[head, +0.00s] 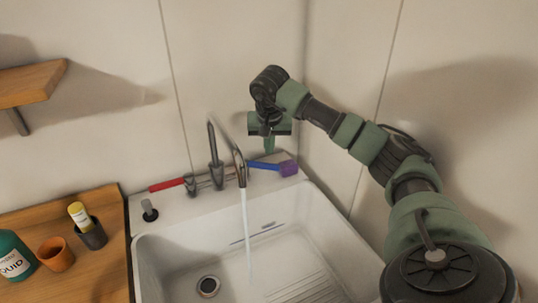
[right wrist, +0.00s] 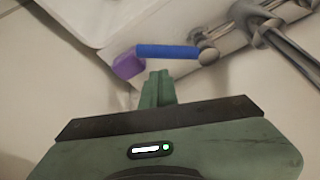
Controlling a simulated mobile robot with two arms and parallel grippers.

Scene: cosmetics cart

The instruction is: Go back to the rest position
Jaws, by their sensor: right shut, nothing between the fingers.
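My right gripper (head: 269,144) is raised above the back right corner of the sink, in front of the wall. It is shut and empty; its closed fingers (right wrist: 158,88) also show in the right wrist view. Below it is the tap's blue handle (head: 263,166) with a purple end (head: 288,168); in the right wrist view the blue handle (right wrist: 168,51) and purple end (right wrist: 128,64) appear just beyond the fingertips, and I cannot tell the exact gap. My left gripper is not in view.
Water runs from the tap (head: 240,165) into the white sink (head: 185,250). A red handle (head: 166,184) is on the tap's left side. A wooden counter (head: 100,270) at left holds a green bottle (head: 14,256), an orange cup (head: 56,255) and a dark cup (head: 91,234). A wooden shelf (head: 30,84) hangs upper left.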

